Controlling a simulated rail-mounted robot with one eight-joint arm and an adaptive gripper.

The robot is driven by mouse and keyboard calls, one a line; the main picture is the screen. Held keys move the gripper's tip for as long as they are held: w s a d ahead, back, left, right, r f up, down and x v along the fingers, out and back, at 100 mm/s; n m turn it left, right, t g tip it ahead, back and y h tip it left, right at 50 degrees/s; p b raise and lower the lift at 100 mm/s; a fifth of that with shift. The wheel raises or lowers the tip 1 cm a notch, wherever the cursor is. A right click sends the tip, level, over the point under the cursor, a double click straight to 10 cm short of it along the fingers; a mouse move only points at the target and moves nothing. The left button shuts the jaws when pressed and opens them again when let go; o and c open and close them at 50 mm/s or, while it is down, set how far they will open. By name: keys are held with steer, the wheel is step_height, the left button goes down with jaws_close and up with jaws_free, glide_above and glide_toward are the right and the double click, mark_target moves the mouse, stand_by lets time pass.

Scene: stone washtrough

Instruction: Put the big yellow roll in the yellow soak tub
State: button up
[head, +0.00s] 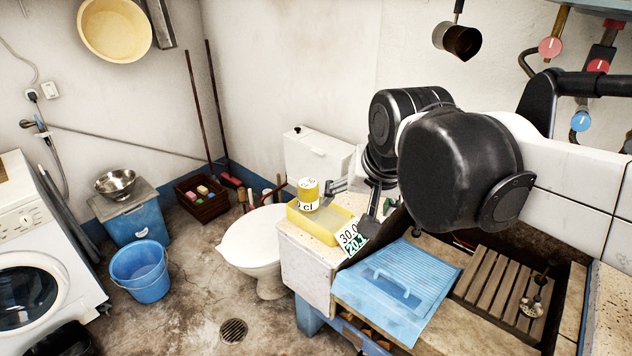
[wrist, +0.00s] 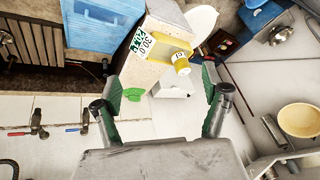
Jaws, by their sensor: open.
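The big yellow roll (head: 308,190) stands upright at the yellow soak tub (head: 340,224), with a white band bearing black letters low on its side. In the head view its base appears inside the tub's rim, at the far left end. The wrist view also shows the roll (wrist: 181,62) at one corner of the tub (wrist: 160,46); its base is hidden there. My gripper (head: 352,208) is open and empty, to the right of the roll and apart from it. Its spread fingers also show in the wrist view (wrist: 162,84), with the roll beyond them.
A white and green number card (head: 353,241) is beside the tub on the stone ledge. A blue washboard (head: 397,284) and a wooden slatted rack (head: 497,283) lie to the right. A toilet (head: 253,240) stands left of the ledge. A blue bucket (head: 141,272) stands on the floor.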

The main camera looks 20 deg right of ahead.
steer(key=s+f+n+t, duration=0.1)
steer(key=s+f+n, duration=0.3)
steer(key=s, duration=0.4)
steer(key=shift+f, duration=0.5)
